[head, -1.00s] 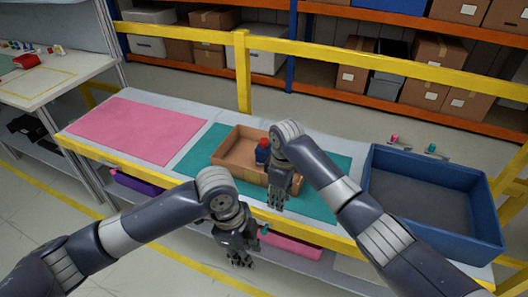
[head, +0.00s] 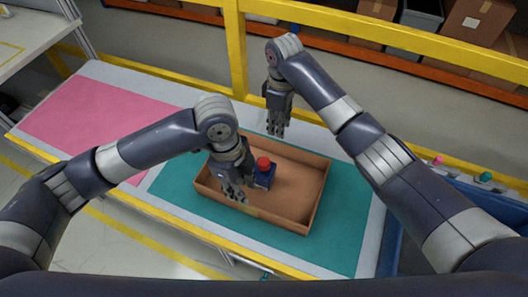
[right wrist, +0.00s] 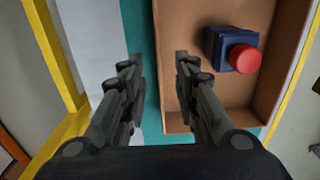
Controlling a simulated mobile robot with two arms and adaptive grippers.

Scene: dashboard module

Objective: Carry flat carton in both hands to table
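The flat carton (head: 305,205) is a shallow, open brown tray on the teal mat. A dark blue box with a red button (head: 263,175) sits inside it; it also shows in the right wrist view (right wrist: 232,50). My left gripper (head: 236,196) hangs over the carton's left part, close to its near wall; its finger opening is unclear. My right gripper (head: 276,130) is beyond the carton's far wall in the head view. In the right wrist view its fingers (right wrist: 157,62) are open and empty, with the carton's wall lying between them in the picture.
The bench carries the teal mat (head: 345,235) and a clear pink mat (head: 95,125). A yellow rail (head: 235,50) runs behind it. A blue bin (head: 440,180) is at right, partly hidden by my arm. A pale table (head: 30,30) stands at the far left.

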